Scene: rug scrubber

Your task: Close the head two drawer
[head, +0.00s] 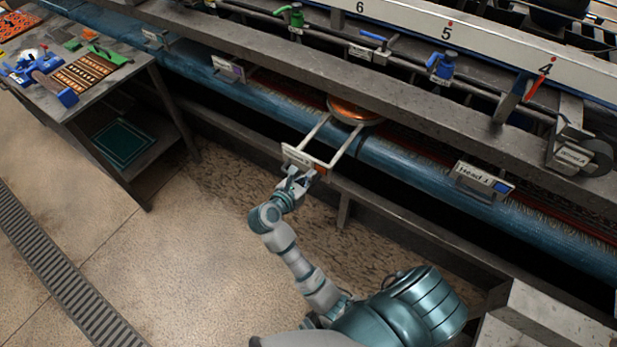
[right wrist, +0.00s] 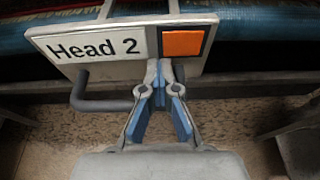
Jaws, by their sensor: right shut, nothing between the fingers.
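The Head 2 drawer stands pulled out from the blue rail in the head view, with two pale side arms (head: 345,142) and a front plate (head: 298,156). An orange disc (head: 355,109) sits at its inner end. In the right wrist view the plate (right wrist: 95,46) reads "Head 2" and has an orange square (right wrist: 183,43), with a grey bar handle (right wrist: 100,104) below. My right gripper (head: 306,176) is shut and empty, its fingertips (right wrist: 163,68) close in front of the plate's lower part. I cannot tell whether they touch it. My left gripper is out of view.
The Head 1 drawer (head: 483,182) to the right and another drawer front (head: 228,68) to the left sit against the blue rail (head: 275,97). A table with tools (head: 103,92) stands at the left. The floor (head: 190,250) in front is open.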

